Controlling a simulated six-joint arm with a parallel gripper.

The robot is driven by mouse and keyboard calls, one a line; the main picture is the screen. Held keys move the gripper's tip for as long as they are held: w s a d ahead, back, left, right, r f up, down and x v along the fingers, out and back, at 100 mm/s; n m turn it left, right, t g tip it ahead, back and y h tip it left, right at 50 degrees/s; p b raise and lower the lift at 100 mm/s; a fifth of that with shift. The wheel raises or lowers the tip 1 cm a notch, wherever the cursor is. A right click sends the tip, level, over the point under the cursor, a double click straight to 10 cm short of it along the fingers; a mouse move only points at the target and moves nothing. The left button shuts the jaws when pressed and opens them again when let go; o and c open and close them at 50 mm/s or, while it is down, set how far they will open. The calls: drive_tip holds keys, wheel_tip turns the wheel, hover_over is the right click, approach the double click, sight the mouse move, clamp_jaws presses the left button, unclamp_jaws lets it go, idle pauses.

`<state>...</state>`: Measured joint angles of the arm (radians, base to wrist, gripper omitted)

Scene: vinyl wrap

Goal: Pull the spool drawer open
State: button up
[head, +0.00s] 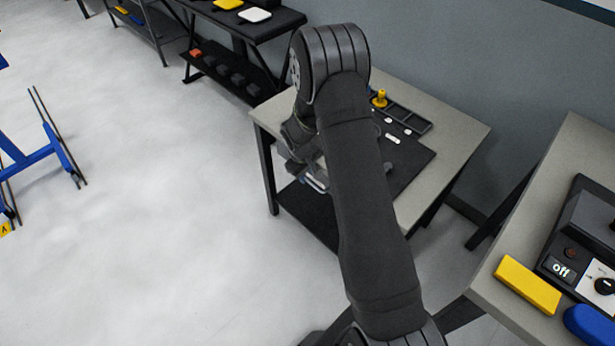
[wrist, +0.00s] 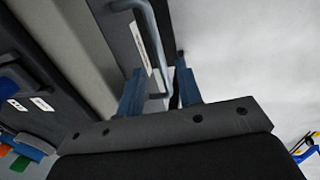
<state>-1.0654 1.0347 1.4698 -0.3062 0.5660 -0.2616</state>
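The spool drawer shows in the wrist view as a dark front (wrist: 122,38) with a white label strip, under the light table edge. Its grey-blue bar handle (wrist: 153,38) runs from the top of that view down between my fingers. My gripper (wrist: 160,88) is open, with one blue finger on each side of the handle's near end. A gap shows between the handle and each finger. In the head view my gripper (head: 314,181) is at the table's left front side, partly behind my arm. My arm hides most of the drawer there, and I cannot tell whether it is fully closed.
The table (head: 451,117) carries a dark mat (head: 410,162), small white pieces, a black tray (head: 409,119) and a yellow spool-like piece (head: 379,98). A bench with a yellow block (head: 527,285) stands at the right.

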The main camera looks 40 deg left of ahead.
drive_tip(key=shift+w+f, duration=0.25)
drive_tip(key=shift+f, duration=0.95)
drive_tip(key=shift+c, duration=0.2)
clamp_jaws()
drive_tip(key=s, duration=1.5)
drive_tip(key=shift+o, duration=0.2)
unclamp_jaws()
drive_tip(key=s+r, duration=0.3)
drive_tip(key=r, duration=1.4)
